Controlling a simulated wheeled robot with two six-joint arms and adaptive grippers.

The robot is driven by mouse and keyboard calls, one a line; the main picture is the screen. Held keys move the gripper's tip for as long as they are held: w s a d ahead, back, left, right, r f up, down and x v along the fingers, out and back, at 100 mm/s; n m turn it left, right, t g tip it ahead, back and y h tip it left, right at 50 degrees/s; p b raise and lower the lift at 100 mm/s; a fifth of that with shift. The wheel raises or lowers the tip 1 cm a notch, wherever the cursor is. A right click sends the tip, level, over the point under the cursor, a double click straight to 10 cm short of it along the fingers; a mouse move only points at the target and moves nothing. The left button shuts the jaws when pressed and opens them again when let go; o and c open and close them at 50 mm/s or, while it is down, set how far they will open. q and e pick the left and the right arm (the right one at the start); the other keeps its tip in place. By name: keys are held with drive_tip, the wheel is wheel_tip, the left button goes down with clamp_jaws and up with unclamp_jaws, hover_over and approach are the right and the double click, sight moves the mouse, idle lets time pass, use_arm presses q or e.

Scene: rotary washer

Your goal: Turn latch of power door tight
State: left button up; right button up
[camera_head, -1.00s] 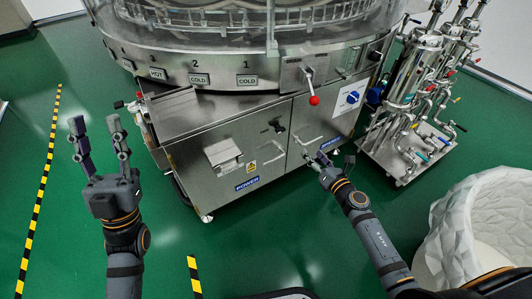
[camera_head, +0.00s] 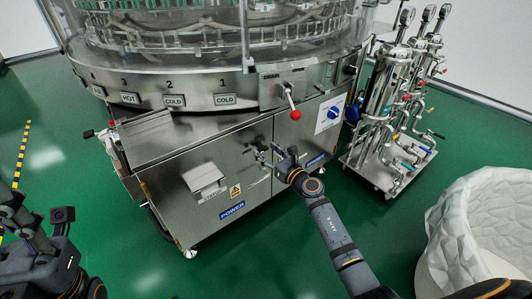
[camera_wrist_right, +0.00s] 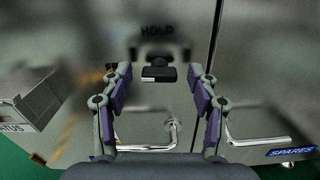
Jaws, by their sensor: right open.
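The power door (camera_head: 215,170) is the steel door with the blue POWER label on the washer's front. Its latch (camera_wrist_right: 158,72) is a small black knob under the word HOLD in the right wrist view, near the seam with the spares door. My right gripper (camera_head: 270,155) is at the latch in the head view and covers part of it. In the wrist view its fingers (camera_wrist_right: 160,90) are open, with the latch between and beyond the tips; I see no contact. My left gripper (camera_head: 38,222) is at the lower left edge, partly cut off, fingers apart, away from the washer.
A bent door handle (camera_wrist_right: 150,140) lies below the latch, with another on the spares door (camera_wrist_right: 270,90). A red-knobbed lever (camera_head: 291,105) and a blue switch (camera_head: 334,113) are above right. A pipe cart (camera_head: 390,140) and a white bin (camera_head: 470,225) stand to the right.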

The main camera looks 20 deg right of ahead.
drive_tip(key=shift+w+a, duration=0.15)
drive_tip(key=shift+w, duration=0.15)
drive_tip(key=c, duration=1.2)
drive_tip(key=shift+o, duration=0.2)
